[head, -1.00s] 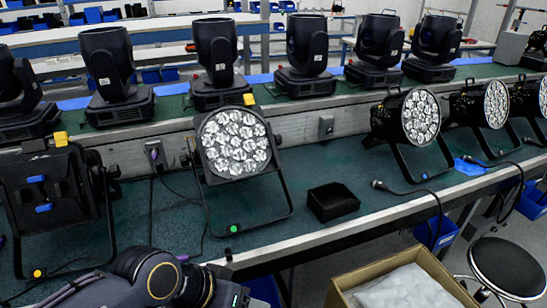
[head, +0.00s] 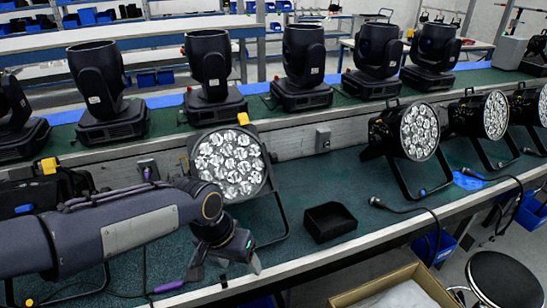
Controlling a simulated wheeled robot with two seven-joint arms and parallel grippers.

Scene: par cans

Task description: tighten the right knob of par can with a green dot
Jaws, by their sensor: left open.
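The par can (head: 230,160) in the middle of the bench has a round face of several bright lenses, a yellow piece on top and a black bracket. The base of its bracket, where the green dot showed earlier, is now hidden behind my left arm. Its right knob cannot be made out clearly at the right side of the housing. My left gripper (head: 226,267) is open and empty, low in front of this par can, with its fingers pointing down near the bench's front edge. It looks apart from the can. My right gripper is not in view.
A black open box (head: 328,221) stands right of the par can. Another par can (head: 405,135) stands further right, with a cable in front. A darker unit at the left is partly covered by my arm. Moving-head lights (head: 305,65) line the back shelf. A carton (head: 400,285) and stool (head: 503,280) are in front.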

